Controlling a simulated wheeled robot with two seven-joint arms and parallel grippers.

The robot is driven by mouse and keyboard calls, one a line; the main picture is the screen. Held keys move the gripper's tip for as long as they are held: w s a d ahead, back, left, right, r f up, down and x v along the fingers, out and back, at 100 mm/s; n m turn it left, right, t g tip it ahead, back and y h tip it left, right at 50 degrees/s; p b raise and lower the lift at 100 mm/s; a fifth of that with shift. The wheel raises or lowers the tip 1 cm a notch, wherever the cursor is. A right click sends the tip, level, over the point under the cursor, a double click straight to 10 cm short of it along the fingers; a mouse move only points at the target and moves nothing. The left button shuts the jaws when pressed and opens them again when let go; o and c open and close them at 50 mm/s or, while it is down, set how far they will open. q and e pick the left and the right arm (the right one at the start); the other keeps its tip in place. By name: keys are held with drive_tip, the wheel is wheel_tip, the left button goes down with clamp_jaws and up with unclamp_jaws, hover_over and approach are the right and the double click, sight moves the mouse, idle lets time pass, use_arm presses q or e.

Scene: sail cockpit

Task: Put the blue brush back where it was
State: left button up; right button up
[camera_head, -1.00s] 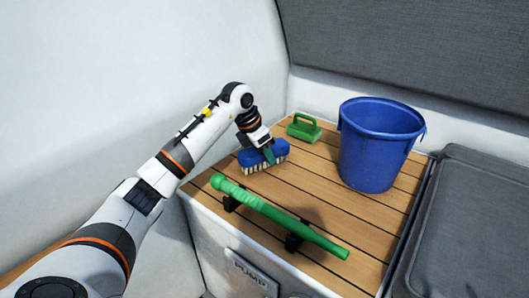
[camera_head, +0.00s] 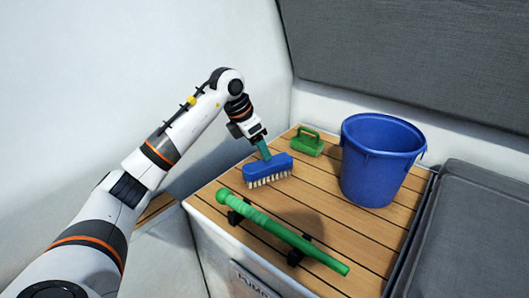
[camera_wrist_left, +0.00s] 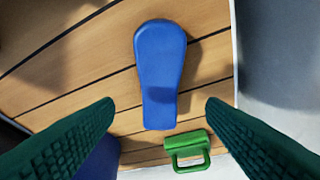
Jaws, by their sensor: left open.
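The blue brush (camera_head: 268,168) stands on its pale bristles on the slatted wooden top (camera_head: 330,222), left of the bucket. In the left wrist view the blue brush (camera_wrist_left: 160,70) shows from above, its narrow end toward the bottom of the picture. My left gripper (camera_head: 263,146) is just above and behind the brush in the head view. In the wrist view its two green ribbed fingers (camera_wrist_left: 160,103) are spread wide with nothing held between them. The brush lies beyond the fingertips. My right gripper is not in view.
A green handled block (camera_head: 307,144) sits behind the brush and also shows in the wrist view (camera_wrist_left: 188,151). A blue bucket (camera_head: 380,165) stands to the right. A green bar (camera_head: 285,232) rests on black holders along the front edge. Bare slats lie between.

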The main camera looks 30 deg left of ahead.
use_arm(q)
drive_tip(key=v, duration=0.3)
drive_tip(key=shift+r+p, duration=0.15)
drive_tip(key=shift+p, duration=0.15)
drive_tip(key=shift+s, duration=0.1)
